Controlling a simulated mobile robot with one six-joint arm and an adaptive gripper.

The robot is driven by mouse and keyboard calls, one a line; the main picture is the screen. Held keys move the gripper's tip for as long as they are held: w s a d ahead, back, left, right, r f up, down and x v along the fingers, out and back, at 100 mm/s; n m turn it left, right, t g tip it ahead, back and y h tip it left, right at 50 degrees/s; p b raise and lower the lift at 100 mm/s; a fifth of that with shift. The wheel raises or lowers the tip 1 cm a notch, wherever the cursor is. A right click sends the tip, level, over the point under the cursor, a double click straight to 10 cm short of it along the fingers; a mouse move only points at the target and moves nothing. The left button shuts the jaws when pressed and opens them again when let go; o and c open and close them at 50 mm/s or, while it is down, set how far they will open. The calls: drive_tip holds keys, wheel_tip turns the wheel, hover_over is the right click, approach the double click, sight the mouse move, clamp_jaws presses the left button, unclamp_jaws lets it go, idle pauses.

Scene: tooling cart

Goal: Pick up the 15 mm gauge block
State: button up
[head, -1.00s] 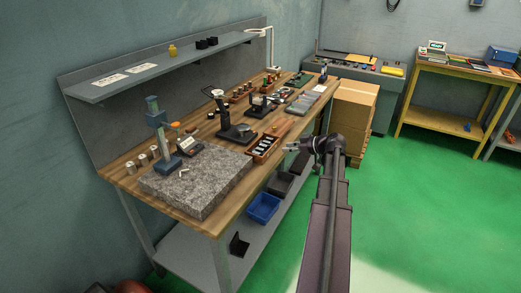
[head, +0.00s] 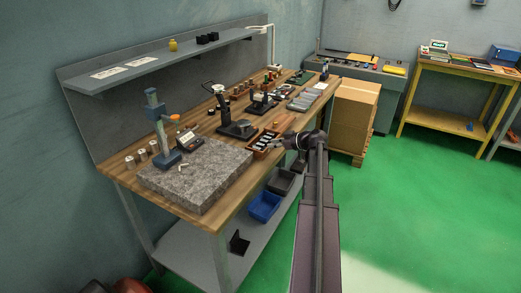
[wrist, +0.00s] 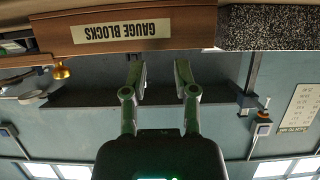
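The wooden gauge block box (head: 257,155) sits at the front edge of the bench, right of the granite plate, with several small light metal blocks (head: 262,145) in it. I cannot tell which one is the 15 mm block. In the wrist view, which is upside down, the box's front face (wrist: 60,38) carries a "GAUGE BLOCKS" label; its inside is hidden. My gripper (head: 277,147) is at the box's right side. In the wrist view my gripper (wrist: 160,75) is open, its two fingers apart with nothing between them, facing the box front.
A black stand (head: 235,128) is behind the box.

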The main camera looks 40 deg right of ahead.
sight(261, 144)
drive_tip(key=shift+w+a+f, duration=0.1)
drive_tip(key=shift+w+a, duration=0.05)
drive_tip(key=shift+w, duration=0.1)
drive_tip(key=shift+w, duration=0.1)
drive_tip(key=shift+b+x, duration=1.05)
drive_tip(key=shift+x, duration=1.45)
drive_tip(key=shift+f, duration=0.1)
clamp_jaws()
